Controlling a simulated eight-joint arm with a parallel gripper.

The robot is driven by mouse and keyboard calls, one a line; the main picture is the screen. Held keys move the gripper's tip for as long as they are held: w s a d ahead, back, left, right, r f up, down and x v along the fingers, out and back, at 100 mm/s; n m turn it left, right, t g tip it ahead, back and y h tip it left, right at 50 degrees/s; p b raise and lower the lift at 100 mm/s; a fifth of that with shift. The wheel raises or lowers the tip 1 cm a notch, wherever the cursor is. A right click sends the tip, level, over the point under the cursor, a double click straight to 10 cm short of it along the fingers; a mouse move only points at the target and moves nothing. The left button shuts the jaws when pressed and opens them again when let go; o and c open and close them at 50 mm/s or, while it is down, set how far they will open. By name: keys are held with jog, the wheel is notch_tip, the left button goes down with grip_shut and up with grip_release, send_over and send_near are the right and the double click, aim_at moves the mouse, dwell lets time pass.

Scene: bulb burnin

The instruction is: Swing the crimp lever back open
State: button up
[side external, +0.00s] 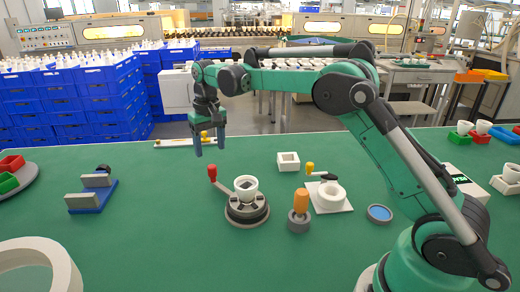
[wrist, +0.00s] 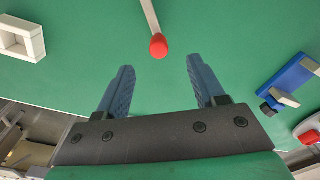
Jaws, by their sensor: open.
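The crimp lever is a pale bar with a red knob (side external: 212,172), rising to the upper left from a dark round crimp fixture (side external: 247,209). A white cup (side external: 246,187) sits in the middle of the fixture. In the wrist view the red knob (wrist: 158,46) shows ahead of the fingers, roughly between their lines, with the bar running up out of the picture. My gripper (side external: 210,149) points down above and behind the knob, apart from it. Its two blue-grey fingers (wrist: 157,84) are open with nothing between them. The fixture is outside the wrist view.
An orange-handled tool (side external: 301,204) stands right of the fixture. A blue block fixture (side external: 91,194) stands left. Green table between is clear.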

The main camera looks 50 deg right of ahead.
aim_at(212, 166)
jog(key=shift+w+d+f, duration=0.1)
jog(key=shift+w+f, duration=0.05)
jog(key=shift+f, duration=0.45)
jog(key=shift+w+d+f, duration=0.1)
jog(key=shift+w+f, duration=0.05)
jog(key=shift+f, duration=0.4)
notch_tip(212, 166, down, 5)
jog(key=shift+a+r, duration=0.1)
grip_shut()
dwell(0.7)
